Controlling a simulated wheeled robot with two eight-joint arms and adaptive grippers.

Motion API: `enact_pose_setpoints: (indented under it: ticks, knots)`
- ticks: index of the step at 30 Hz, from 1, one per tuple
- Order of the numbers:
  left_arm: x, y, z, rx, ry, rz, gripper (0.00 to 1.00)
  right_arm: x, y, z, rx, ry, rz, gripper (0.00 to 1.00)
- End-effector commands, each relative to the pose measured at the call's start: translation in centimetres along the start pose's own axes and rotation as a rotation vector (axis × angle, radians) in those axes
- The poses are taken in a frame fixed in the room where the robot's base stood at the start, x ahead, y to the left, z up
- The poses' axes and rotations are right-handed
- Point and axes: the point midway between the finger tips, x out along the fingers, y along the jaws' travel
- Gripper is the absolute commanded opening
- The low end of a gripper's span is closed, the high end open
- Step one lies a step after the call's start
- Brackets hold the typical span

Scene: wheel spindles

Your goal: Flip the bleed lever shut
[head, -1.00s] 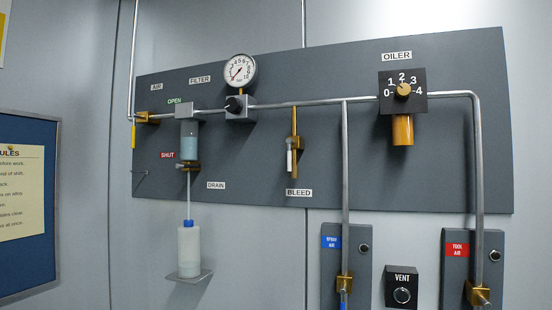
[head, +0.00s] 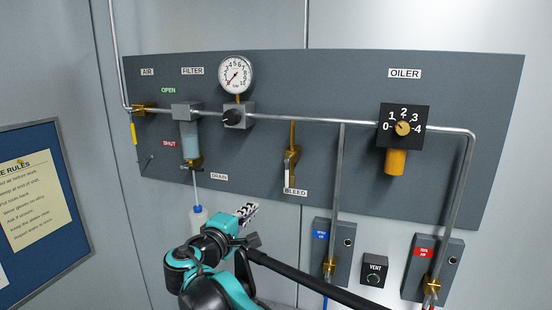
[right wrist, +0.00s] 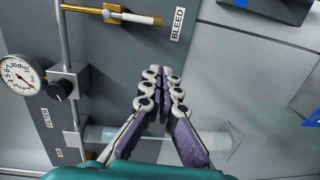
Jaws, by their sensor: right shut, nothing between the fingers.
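The bleed valve (head: 292,155) is a brass fitting hanging below the main pipe, above the BLEED label (head: 296,192). Its white-handled bleed lever (head: 287,178) hangs downward beside the brass. In the right wrist view the brass valve (right wrist: 98,10) and the white lever (right wrist: 144,19) lie at the top, pointing toward the BLEED label. My right gripper (head: 250,208) is below and left of the lever, apart from it. In the right wrist view its fingers (right wrist: 161,78) are closed together and empty. My left gripper is not in view.
The filter (head: 190,140) and a bottle (head: 198,217) stand left of my right gripper, the bottle partly hidden by my arm. A pressure gauge (head: 236,75) is above. A vertical pipe (head: 337,185) runs right of the lever, with the oiler (head: 396,162) farther right.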

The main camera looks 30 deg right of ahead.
Motion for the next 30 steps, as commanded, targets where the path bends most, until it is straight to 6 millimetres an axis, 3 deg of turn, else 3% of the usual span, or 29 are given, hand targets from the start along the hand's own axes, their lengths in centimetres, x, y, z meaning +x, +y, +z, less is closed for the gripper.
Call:
enact_pose_setpoints:
  ticks: [1,4,18,23,30]
  knots:
    - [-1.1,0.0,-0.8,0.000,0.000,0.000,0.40,-0.1,2.0,-0.7,-0.013,0.002,0.027,0.00]
    - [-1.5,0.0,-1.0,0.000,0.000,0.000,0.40,-0.1,3.4,-1.4,-0.029,0.002,0.061,0.00]
    - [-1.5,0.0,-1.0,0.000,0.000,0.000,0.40,0.4,3.6,-1.5,-0.034,0.001,0.073,0.00]
    - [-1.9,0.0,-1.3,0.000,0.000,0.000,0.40,2.6,3.8,-1.4,-0.033,-0.002,0.072,0.00]
    - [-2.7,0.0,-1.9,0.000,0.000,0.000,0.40,7.8,4.3,-1.4,-0.033,-0.002,0.072,0.00]
